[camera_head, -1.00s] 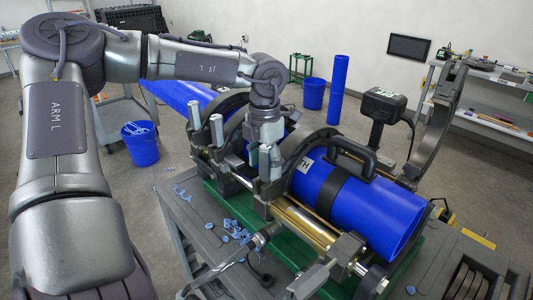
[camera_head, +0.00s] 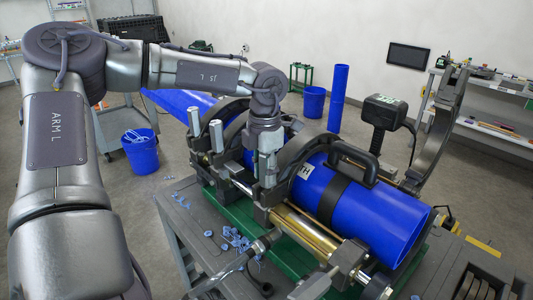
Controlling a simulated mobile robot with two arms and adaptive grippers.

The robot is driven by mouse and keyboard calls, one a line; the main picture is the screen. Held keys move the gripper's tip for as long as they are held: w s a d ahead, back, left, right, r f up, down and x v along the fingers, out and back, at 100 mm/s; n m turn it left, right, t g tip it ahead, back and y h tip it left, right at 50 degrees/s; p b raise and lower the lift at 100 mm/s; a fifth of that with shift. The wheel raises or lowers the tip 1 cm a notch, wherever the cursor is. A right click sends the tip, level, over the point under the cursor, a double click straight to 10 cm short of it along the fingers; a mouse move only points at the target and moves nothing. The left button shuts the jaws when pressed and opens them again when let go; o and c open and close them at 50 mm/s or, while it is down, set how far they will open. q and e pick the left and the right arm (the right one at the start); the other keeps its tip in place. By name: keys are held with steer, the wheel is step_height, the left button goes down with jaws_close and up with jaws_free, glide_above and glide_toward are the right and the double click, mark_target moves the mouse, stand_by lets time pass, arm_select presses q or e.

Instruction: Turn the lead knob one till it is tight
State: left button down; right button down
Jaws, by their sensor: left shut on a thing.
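The pipe fusion machine holds a blue pipe (camera_head: 385,215) in its dark ring clamps. Two silver upright knobs (camera_head: 216,136) and (camera_head: 194,121) stand at the machine's left side, clear of my arm. My left gripper (camera_head: 267,168) points down at the near side of the clamps, beside the blue pipe. It is shut on a silver knob there, which its fingers mostly hide. I cannot read which knob is number one. My right gripper is not in view.
A black handle (camera_head: 357,160) rises over the pipe. A raised clamp half (camera_head: 440,135) and a black control box (camera_head: 383,111) stand behind it. Blue shavings (camera_head: 235,240) lie on the cart's near side. A blue bucket (camera_head: 140,150) stands on the floor at left.

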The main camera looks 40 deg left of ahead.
arm_select(q)
steer(key=shift+m, duration=0.7)
steer(key=m, duration=0.2)
steer(key=shift+m+b, duration=0.3)
steer(key=shift+b, duration=0.05)
steer(key=shift+m, duration=0.3)
steer(key=shift+a+m, duration=0.1)
steer(key=shift+m, duration=1.3)
